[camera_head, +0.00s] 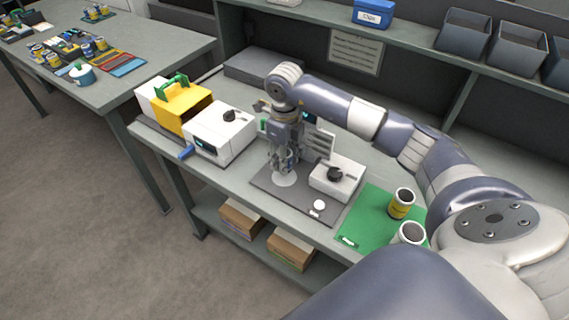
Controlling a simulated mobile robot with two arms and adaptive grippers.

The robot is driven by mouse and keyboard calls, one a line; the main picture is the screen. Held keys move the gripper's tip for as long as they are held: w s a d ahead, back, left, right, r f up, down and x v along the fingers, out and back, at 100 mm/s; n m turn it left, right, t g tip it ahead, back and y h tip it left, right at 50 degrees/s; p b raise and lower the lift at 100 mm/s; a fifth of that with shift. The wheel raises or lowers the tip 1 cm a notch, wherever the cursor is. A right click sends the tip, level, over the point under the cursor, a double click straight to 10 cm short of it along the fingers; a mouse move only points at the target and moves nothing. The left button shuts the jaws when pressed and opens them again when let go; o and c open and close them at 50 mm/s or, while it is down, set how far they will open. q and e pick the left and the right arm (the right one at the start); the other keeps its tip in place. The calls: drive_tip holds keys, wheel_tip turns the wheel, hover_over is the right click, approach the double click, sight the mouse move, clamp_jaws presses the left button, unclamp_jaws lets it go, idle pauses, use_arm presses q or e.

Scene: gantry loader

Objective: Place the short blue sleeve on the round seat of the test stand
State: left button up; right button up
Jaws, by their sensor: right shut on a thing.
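My right gripper (284,158) points down over the dark grey base plate of the test stand (264,186). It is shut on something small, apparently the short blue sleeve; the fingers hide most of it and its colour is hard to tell. The pale round seat (285,179) shows on the plate just below the fingertips. Whether the held thing touches the seat cannot be told from this view. A white box with a black knob (336,176) and a white round button (320,205) are on the stand's right part. My left gripper is not in view.
A green mat (366,222) at the right holds a yellow cup-like part (401,204) and a white one (409,234). A white instrument (221,135) and a yellow-and-white device (176,105) stand left of the stand. A shelf (420,38) with bins runs behind.

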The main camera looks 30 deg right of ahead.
sight(284, 177)
wheel_tip(284, 177, down, 3)
drive_tip(key=shift+r+p, duration=0.15)
drive_tip(key=shift+p, duration=0.65)
drive_tip(key=shift+f, duration=0.3)
drive_tip(key=shift+f, duration=0.15)
drive_tip(key=shift+f+b, duration=0.15)
drive_tip(key=shift+b, duration=0.15)
drive_tip(key=o, duration=1.2)
drive_tip(key=shift+o, duration=0.2)
